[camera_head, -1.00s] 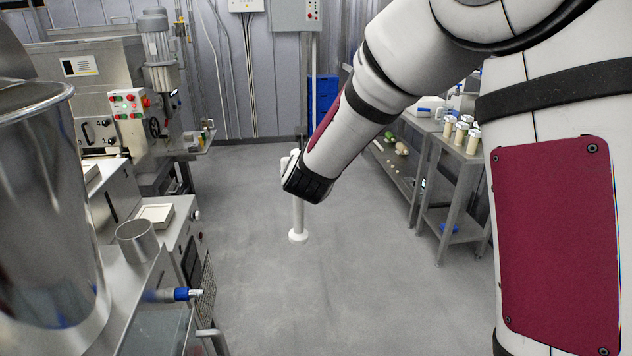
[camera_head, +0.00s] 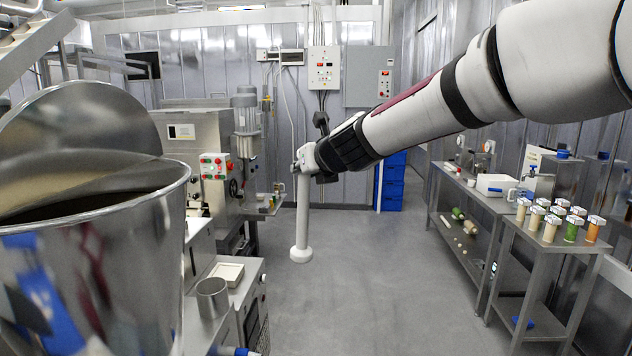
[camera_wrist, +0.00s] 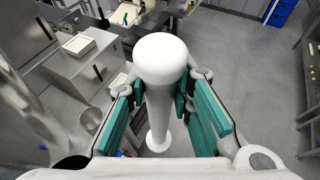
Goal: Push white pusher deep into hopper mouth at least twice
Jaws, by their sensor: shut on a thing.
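My gripper (camera_head: 304,160) is shut on the white pusher (camera_head: 301,215). The pusher hangs upright, with its round foot lowest and seen against the floor. In the wrist view the pusher's rounded top (camera_wrist: 160,58) sits between the teal finger pads of my gripper (camera_wrist: 163,108). At left stands a large steel hopper (camera_head: 110,270) with a wide open mouth and a raised lid (camera_head: 80,125). A small open steel cylinder (camera_head: 212,297) stands on the machine beside it. The pusher is apart from both, to their right. I cannot tell which opening is the hopper mouth meant.
A white square tray (camera_head: 227,272) lies behind the cylinder. A machine with a button panel (camera_head: 215,166) stands farther back. A steel table at right holds several lidded jars (camera_head: 550,228). Blue crates (camera_head: 392,180) stand at the back wall. The middle floor is clear.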

